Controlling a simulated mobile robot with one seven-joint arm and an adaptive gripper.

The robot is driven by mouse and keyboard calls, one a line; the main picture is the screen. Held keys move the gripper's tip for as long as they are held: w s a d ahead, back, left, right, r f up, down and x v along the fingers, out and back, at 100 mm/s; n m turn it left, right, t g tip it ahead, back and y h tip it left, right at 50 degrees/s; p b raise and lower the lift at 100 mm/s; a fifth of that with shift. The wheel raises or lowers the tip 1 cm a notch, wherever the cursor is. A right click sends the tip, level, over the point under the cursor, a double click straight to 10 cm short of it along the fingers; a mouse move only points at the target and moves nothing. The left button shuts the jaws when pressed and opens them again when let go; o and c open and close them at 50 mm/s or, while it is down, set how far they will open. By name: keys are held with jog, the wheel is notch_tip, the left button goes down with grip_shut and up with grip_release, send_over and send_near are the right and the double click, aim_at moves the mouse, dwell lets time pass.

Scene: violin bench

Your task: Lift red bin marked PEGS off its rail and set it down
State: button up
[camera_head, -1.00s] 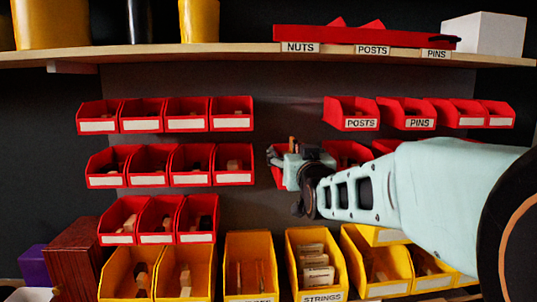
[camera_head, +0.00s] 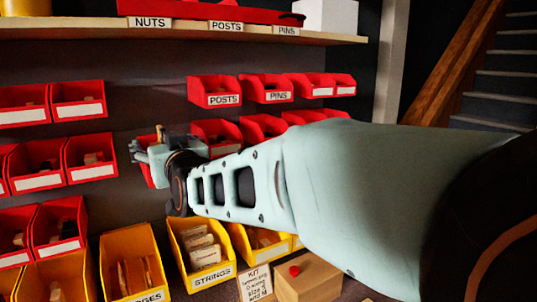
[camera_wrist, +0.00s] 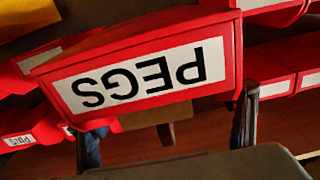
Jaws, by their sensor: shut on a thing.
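The red bin marked PEGS (camera_wrist: 145,75) fills the middle of the wrist view, its white label upside down and tilted there. My gripper (camera_wrist: 165,118) has one dark finger at each side of the bin, shut on it. In the head view my gripper (camera_head: 150,148) is at the middle row of red bins, in the gap between the left and right groups. Only a red sliver of the held bin (camera_head: 147,174) shows there, behind my gripper. Whether it is clear of its rail cannot be seen.
Red bins marked POSTS (camera_head: 224,99) and PINS (camera_head: 278,96) hang above right. More red bins (camera_head: 92,172) hang to the left. A yellow STRINGS bin (camera_head: 212,278) stands below, near a cardboard box (camera_head: 308,285). A wooden shelf (camera_head: 170,36) runs above.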

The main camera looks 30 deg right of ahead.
jog(key=shift+s+r, duration=0.2)
jog(key=shift+s, duration=1.3)
jog(key=shift+s+r, duration=0.15)
jog(key=shift+s, duration=1.35)
